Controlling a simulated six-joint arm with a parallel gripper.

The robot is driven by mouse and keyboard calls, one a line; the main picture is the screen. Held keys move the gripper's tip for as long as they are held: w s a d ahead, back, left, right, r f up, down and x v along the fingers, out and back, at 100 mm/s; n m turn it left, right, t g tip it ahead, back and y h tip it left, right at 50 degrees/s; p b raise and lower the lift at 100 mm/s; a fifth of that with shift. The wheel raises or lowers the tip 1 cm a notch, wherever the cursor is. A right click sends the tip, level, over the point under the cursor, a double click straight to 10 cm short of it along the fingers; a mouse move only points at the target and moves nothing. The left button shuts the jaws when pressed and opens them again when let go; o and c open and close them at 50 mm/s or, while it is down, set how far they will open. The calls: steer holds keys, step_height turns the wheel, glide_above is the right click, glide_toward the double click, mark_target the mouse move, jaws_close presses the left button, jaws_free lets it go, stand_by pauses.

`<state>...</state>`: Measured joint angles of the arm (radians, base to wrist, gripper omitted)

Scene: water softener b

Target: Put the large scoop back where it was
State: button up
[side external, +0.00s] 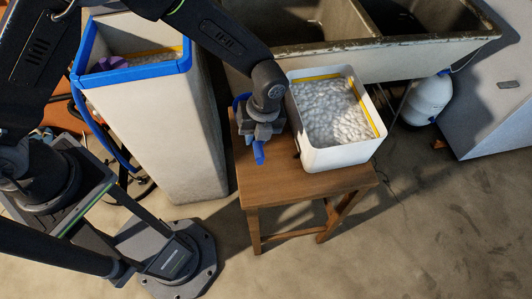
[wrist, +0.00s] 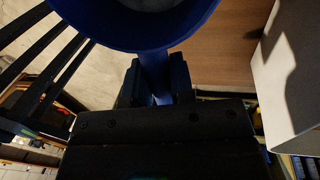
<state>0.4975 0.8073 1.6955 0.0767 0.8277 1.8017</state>
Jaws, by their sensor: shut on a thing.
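A blue scoop is held by its handle in my gripper (side external: 262,143). In the side view the handle's blue end (side external: 259,153) sticks out below the jaws. Part of its blue bowl (side external: 239,102) shows at the left of the gripper, the rest hidden behind my wrist. In the wrist view the round bowl (wrist: 138,40) fills the top and the handle (wrist: 157,78) runs down between the dark jaws (wrist: 155,85). My gripper is shut on the handle, over the left side of the wooden stool (side external: 270,190), beside the white tub.
The white tub (side external: 338,157) of white grains stands on the stool, close right of my gripper. A tall white cabinet (side external: 175,145) with a blue rim, open on top, stands left. A stone sink (side external: 400,55) is behind; a white jug (side external: 428,100) and grey box (side external: 495,110) are right.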

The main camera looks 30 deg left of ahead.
mark_target(266, 163)
steer(key=d+f, duration=0.2)
steer(key=d, duration=0.1)
steer(key=shift+s+d+f, duration=0.1)
steer(key=shift+s+d, duration=0.05)
steer(key=shift+s, duration=0.05)
steer(key=shift+f, duration=1.85)
steer(key=shift+f, duration=0.2)
steer(key=o, duration=0.9)
